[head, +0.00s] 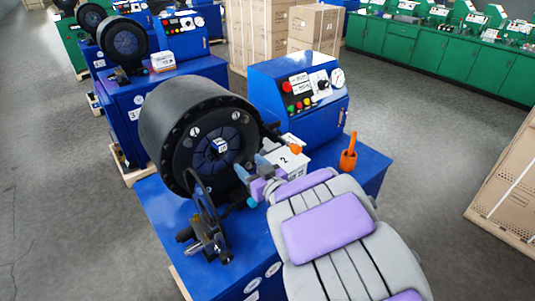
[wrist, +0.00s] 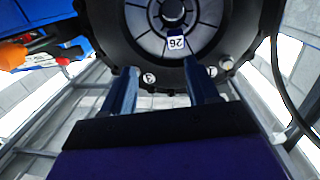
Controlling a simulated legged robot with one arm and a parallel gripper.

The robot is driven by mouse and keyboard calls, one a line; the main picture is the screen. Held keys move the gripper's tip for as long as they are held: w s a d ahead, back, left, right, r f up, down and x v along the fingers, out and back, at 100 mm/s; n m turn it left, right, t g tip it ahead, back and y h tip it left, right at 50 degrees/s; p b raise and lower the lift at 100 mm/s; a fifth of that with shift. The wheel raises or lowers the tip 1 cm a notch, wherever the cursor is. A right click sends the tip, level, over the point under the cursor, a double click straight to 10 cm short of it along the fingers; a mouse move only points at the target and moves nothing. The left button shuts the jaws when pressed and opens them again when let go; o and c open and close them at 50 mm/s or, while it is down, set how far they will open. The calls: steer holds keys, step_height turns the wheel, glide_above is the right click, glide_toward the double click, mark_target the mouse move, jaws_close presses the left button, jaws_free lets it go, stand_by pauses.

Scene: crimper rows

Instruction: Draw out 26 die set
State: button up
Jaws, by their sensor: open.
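The 26 die set (head: 213,155) is a dark segmented ring inside the round black crimper head (head: 165,115) on the nearest blue machine. In the wrist view the die set (wrist: 200,22) is at the top, with a white tag (wrist: 177,43) that reads 26 upside down. My gripper (head: 251,167) is in front of the crimper head, at the right of the die set. In the wrist view my gripper (wrist: 162,68) is open, its two blue fingers apart below the tag with nothing between them. I cannot tell whether the fingertips touch the crimper face.
A white box (head: 290,163) marked 2 stands right beside my gripper, and an orange holder (head: 348,158) is farther right. A blue control box (head: 298,85) stands behind. A black hose (head: 201,196) and metal fitting (head: 208,240) are at the front left.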

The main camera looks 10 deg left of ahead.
steer(key=y, duration=0.1)
glide_toward(223, 148)
steer(key=a, duration=0.2)
steer(key=shift+n+g, duration=0.3)
steer(key=w, duration=0.2)
steer(key=w+a+b, duration=0.1)
steer(key=w, duration=0.1)
steer(key=shift+a, duration=0.15)
steer(key=x, duration=0.5)
steer(key=shift+s+a+p, duration=0.25)
steer(key=shift+a+p, duration=0.15)
steer(key=shift+a, duration=0.1)
steer(key=shift+w, duration=0.1)
steer(key=shift+w+d+r, duration=0.15)
steer(key=shift+w+d, duration=0.05)
steer(key=shift+d, duration=0.05)
steer(key=shift+a, duration=0.1)
